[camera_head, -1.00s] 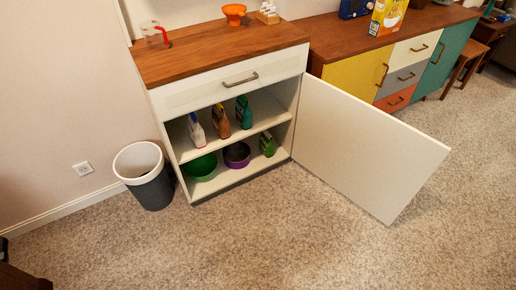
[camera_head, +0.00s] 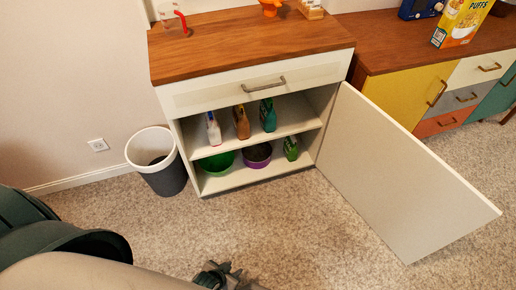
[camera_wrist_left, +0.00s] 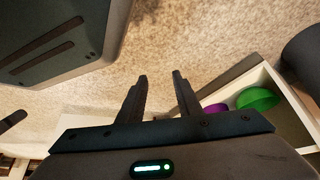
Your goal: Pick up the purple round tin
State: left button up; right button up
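The purple round tin (camera_head: 257,158) sits on the lower shelf of the open white cabinet (camera_head: 250,100), right of a green bowl (camera_head: 216,164). Its inside looks dark. In the left wrist view a part of the purple tin (camera_wrist_left: 216,108) shows beside the green bowl (camera_wrist_left: 257,98), partly cut off by my gripper's body. My left gripper (camera_head: 222,274) is at the bottom of the head view, over the carpet in front of the cabinet and well apart from the tin. In the wrist view its fingers (camera_wrist_left: 160,76) are spread with nothing between them. My right gripper is not seen.
A green bottle (camera_head: 291,148) stands right of the tin; several bottles stand on the upper shelf. The cabinet door (camera_head: 400,175) stands wide open on the right. A waste bin (camera_head: 160,165) is left of the cabinet. The carpet (camera_head: 310,230) in front is clear.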

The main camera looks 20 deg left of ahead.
aim_at(257, 156)
jog(key=i+l+u, duration=0.75)
jog(key=i+l, duration=0.2)
jog(key=l, duration=0.15)
